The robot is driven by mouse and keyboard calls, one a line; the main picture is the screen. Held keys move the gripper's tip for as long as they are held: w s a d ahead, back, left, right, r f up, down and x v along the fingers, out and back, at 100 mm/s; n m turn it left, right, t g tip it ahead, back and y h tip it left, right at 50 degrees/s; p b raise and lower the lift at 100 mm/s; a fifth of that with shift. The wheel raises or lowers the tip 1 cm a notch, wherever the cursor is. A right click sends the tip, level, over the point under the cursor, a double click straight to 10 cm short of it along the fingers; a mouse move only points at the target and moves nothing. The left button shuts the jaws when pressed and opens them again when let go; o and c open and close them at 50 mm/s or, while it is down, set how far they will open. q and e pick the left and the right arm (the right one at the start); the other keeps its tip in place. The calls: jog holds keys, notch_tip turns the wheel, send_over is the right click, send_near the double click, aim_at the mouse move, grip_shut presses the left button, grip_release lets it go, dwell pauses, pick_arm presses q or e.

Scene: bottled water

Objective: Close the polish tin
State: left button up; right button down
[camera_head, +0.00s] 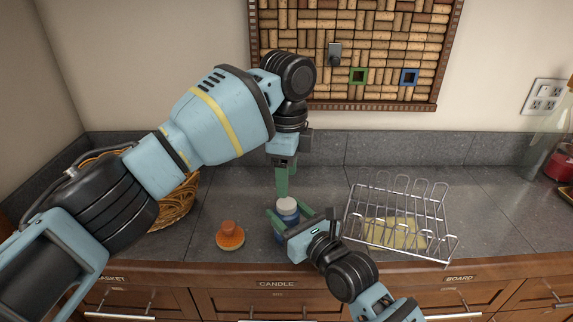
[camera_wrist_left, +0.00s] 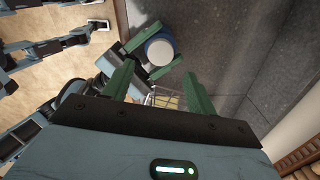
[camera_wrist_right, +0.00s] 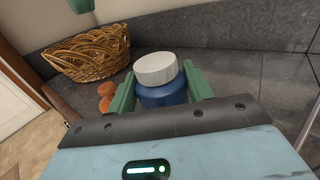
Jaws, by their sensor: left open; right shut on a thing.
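The polish tin is a blue jar (camera_head: 287,219) with a white lid (camera_head: 288,204) on top, standing near the counter's front. In the right wrist view the lid (camera_wrist_right: 155,68) looks slightly tilted on the jar (camera_wrist_right: 163,95); I cannot tell if it is seated. My right gripper (camera_head: 300,214) is shut around the jar's body, one finger on each side. My left gripper (camera_head: 281,188) is open and empty, pointing down just behind and above the lid. In the left wrist view the lid (camera_wrist_left: 160,52) shows beyond the open fingers (camera_wrist_left: 157,76).
An orange-brown brush (camera_head: 230,237) lies left of the tin. A wicker basket (camera_head: 177,210) stands behind my left arm. A wire rack (camera_head: 440,237) over a yellowish piece (camera_head: 393,233) is to the right. A flask with red contents (camera_head: 560,165) is at the far right. The counter behind the tin is clear.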

aim_at(286, 203)
pick_arm(q)
jog(key=n, duration=0.6)
jog(key=shift+r, duration=0.25)
jog(key=n, duration=0.5)
jog(key=shift+r, duration=0.2)
jog(key=n, duration=0.4)
jog(key=shift+r+n, duration=0.15)
jog(key=shift+n, duration=0.15)
jog(key=n, duration=0.5)
jog(key=shift+r, duration=0.2)
jog(key=shift+f, duration=4)
